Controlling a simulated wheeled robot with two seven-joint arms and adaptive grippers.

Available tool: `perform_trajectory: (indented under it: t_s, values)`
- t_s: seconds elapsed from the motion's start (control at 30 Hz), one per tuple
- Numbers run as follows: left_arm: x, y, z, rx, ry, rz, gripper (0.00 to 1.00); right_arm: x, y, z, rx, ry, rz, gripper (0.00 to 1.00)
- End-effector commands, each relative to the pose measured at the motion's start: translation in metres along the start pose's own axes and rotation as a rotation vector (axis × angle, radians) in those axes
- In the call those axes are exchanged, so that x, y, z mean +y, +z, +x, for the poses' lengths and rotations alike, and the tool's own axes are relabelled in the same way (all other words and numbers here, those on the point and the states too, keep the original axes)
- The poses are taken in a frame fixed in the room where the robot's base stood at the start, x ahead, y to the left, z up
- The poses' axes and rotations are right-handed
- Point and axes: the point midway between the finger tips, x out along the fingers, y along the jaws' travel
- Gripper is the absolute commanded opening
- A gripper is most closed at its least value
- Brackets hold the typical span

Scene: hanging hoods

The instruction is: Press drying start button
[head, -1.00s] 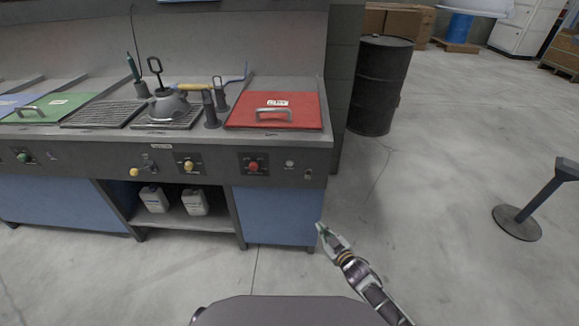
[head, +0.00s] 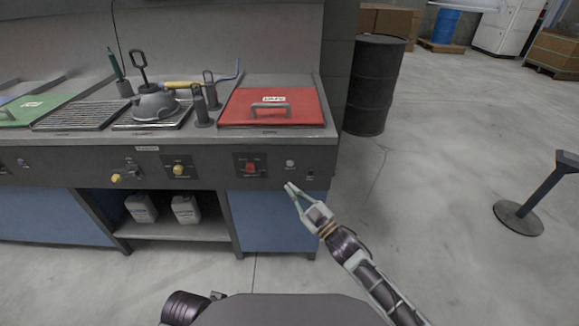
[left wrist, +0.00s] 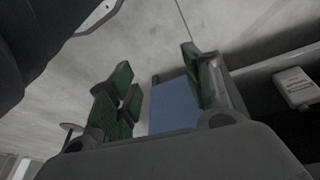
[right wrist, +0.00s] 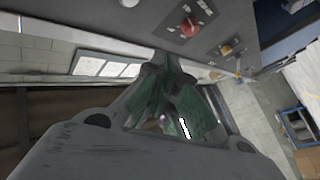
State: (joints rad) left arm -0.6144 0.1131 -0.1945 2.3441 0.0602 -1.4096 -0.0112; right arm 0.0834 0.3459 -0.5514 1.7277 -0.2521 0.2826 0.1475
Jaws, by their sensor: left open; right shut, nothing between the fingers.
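The control panel (head: 215,168) runs along the bench front. On it, a red knob (head: 250,168) sits below the red lid, with a small pale round button (head: 290,163) to its right. The labels are too small to read, so I cannot tell which is the drying start button. My right gripper (head: 289,186) is shut and empty, just below the pale button in the picture; contact is not visible. In the right wrist view, the red knob (right wrist: 189,27) and pale button (right wrist: 128,3) show near the top. My left gripper (left wrist: 160,85) is open and empty, over floor and a blue cabinet front.
A red lid (head: 272,120) with a handle, a kettle-like pot (head: 155,104) and several cylinders stand on the bench. Yellow knobs (head: 178,170) sit left on the panel. White canisters (head: 186,209) stand below. A black barrel (head: 376,85) and post (head: 535,200) stand right; floor between is clear.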

Motion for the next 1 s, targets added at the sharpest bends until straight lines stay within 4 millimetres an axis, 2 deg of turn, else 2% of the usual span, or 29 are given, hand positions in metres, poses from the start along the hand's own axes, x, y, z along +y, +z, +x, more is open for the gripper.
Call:
perform_trajectory:
  t_s: [0.27,0.67,1.0]
  values:
    - [0.002,-0.001,-0.008,0.004,0.004,0.001,0.50,-0.002,-0.013,0.003,0.033,-0.007,-0.007,0.00]
    - [0.002,-0.001,-0.007,0.006,0.004,0.000,0.50,-0.001,-0.011,0.004,0.032,-0.007,-0.007,0.00]
    - [0.005,-0.001,-0.002,0.028,0.017,-0.001,0.50,0.008,-0.002,0.017,0.032,-0.006,-0.008,0.00]
